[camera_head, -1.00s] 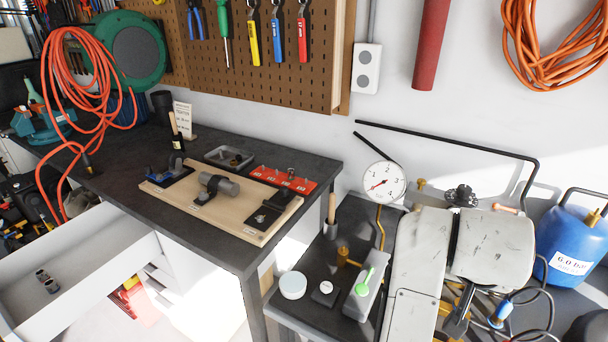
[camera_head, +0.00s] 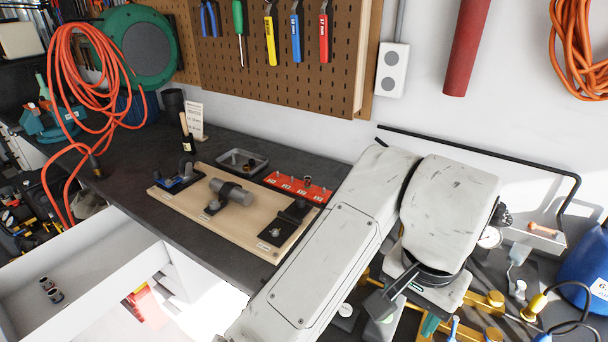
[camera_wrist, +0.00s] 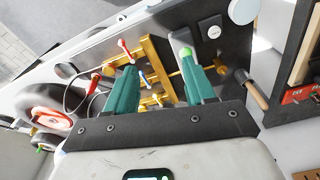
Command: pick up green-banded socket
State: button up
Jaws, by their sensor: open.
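Two small metal sockets, one (camera_head: 45,284) just behind the other (camera_head: 55,296), lie in the open white drawer (camera_head: 100,249) at the left of the head view. They are too small for me to tell which has a green band. My gripper (camera_wrist: 157,82) shows in the wrist view with its two teal fingers apart and nothing held between them. It is over the side bench at the right, far from the drawer. In the head view my arm hides most of it.
The dark workbench (camera_head: 120,176) holds a wooden fixture board (camera_head: 180,200), a metal tray (camera_head: 243,162) and a red rack (camera_head: 300,187). An orange hose (camera_head: 75,80) hangs at the left. In the wrist view a wooden-handled tool (camera_wrist: 254,94) and yellow fixture (camera_wrist: 152,70) are near my fingers.

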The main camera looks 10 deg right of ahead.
aim_at(307, 180)
jog(key=i, duration=1.75)
